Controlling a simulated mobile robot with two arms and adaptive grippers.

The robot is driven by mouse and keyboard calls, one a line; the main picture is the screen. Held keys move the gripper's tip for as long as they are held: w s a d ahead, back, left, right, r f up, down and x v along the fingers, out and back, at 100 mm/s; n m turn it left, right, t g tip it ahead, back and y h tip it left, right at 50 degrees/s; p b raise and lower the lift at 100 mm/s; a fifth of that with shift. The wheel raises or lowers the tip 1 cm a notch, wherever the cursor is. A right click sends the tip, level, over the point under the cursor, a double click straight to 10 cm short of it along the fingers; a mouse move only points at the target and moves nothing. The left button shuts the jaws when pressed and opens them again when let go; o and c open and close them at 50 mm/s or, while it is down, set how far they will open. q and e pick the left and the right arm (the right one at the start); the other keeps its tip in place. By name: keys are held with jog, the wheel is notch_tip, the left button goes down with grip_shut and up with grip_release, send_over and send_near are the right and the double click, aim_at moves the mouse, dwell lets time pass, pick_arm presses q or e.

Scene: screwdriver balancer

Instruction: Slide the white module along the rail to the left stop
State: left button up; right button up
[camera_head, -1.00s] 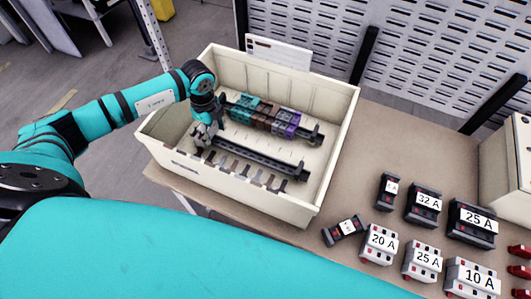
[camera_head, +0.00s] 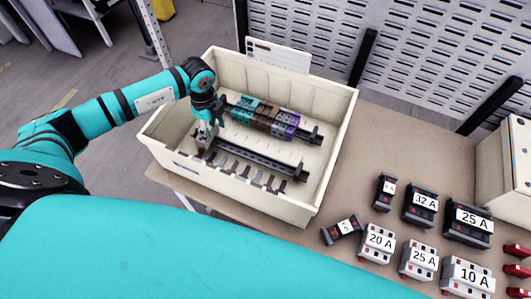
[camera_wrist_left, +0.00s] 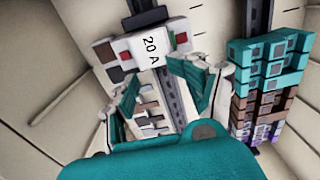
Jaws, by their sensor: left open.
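The white module, labelled 20 A (camera_wrist_left: 150,52), sits on the front rail (camera_head: 255,160) inside the cream bin. In the left wrist view it is at the rail's upper end, close beside the dark left stop (camera_wrist_left: 147,18); I cannot tell whether they touch. In the head view my gripper largely hides the module. My left gripper (camera_head: 206,136) is over the rail's left end. In the left wrist view its two fingers (camera_wrist_left: 162,88) are spread apart, with the module just beyond their tips. The right gripper is not in view.
The cream bin's walls (camera_head: 335,140) surround the rails closely. A back rail (camera_head: 313,139) carries teal, brown and purple terminal blocks (camera_head: 265,117). Several labelled breakers (camera_head: 425,207) stand on the table right of the bin. The table behind them is clear (camera_head: 410,150).

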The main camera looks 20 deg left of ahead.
pick_arm(q)
notch_tip(320, 180, up, 19)
jog(key=p, duration=1)
jog(key=shift+d+r+p, duration=0.2)
jog(key=shift+d+p, duration=0.2)
